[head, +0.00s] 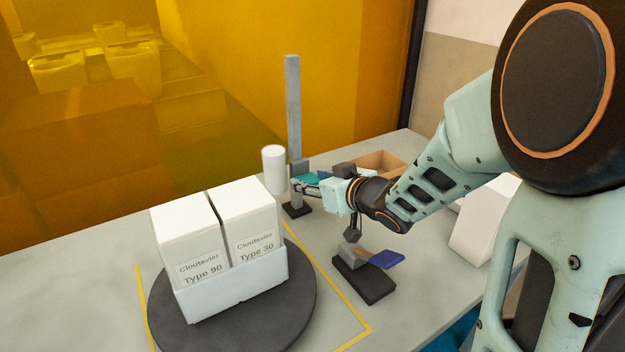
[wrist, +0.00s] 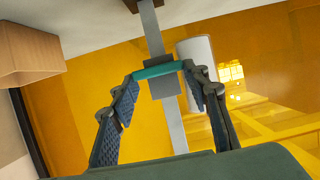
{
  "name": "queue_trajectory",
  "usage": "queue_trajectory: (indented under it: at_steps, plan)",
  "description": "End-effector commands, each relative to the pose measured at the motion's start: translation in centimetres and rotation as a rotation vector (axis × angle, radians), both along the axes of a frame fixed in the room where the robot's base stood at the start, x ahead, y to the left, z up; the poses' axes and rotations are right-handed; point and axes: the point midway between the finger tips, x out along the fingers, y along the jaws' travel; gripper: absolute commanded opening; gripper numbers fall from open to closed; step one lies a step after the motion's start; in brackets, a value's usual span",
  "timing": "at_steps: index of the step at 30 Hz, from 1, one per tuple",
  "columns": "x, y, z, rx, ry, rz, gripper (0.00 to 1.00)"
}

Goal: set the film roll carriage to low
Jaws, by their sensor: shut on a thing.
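The film roll carriage is a grey block (head: 299,168) on an upright grey post (head: 293,105). It sits low on the post, a little above the dark base (head: 297,210). A white film roll (head: 274,165) stands upright at its left side. In the wrist view the carriage block (wrist: 163,87) has a teal handle (wrist: 158,70) across its front, with the film roll (wrist: 198,58) to the right. My gripper (head: 306,185) is at the carriage, its fingers (wrist: 160,78) shut on the two ends of the teal handle. In the head view my gripper partly hides the handle.
A white box holder (head: 232,287) with two labelled boxes stands on a dark round turntable (head: 300,305), front left. A dark device with a blue lever (head: 386,259) lies below my wrist. An open brown box (head: 382,160) stands behind my arm. An amber panel (head: 230,60) backs the table.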

Motion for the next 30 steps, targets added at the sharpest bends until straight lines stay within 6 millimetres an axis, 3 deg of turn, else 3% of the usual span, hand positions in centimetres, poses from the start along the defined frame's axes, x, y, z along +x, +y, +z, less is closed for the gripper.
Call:
queue_trajectory:
  at_steps: [7, 17, 18, 23, 30]
  plan:
    - [0.0, 0.0, -3.7, 0.001, 0.003, 0.000, 0.00]
    - [-0.1, 0.0, -4.1, -0.003, 0.005, 0.001, 0.00]
    - [-0.1, 0.0, -4.1, -0.004, 0.006, 0.001, 0.44]
    - [-0.1, 0.0, -4.1, -0.003, 0.004, 0.000, 0.61]
    - [0.0, 0.0, -3.9, -0.001, 0.002, 0.000, 0.61]
